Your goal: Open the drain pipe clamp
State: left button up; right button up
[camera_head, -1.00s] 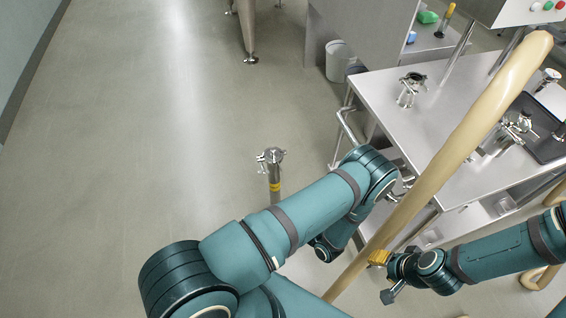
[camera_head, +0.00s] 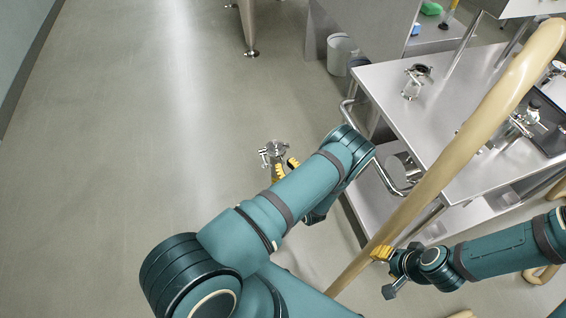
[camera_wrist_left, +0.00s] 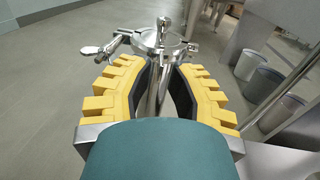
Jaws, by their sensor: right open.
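The drain pipe clamp (camera_head: 273,150) is a shiny metal ring clamp on top of an upright steel pipe (camera_wrist_left: 158,88), left of the steel table. In the left wrist view the clamp (camera_wrist_left: 165,42) is just beyond my fingertips, with its bolt and handle (camera_wrist_left: 100,50) sticking out to the left. My left gripper (camera_head: 283,169) is open, its yellow fingers (camera_wrist_left: 158,80) on either side of the pipe below the clamp. I cannot tell whether the pads touch the pipe. My right gripper (camera_head: 381,253) is open beside the thick beige hose.
The beige hose (camera_head: 440,172) rises diagonally across the right side. The steel table (camera_head: 390,85) holds a loose clamp (camera_head: 415,80) and a dark tray (camera_head: 550,118); its rail (camera_head: 347,115) is near my left arm. The floor at left is clear.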

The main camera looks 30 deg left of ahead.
pick_arm(q)
jog(key=shift+x, duration=1)
grip_shut()
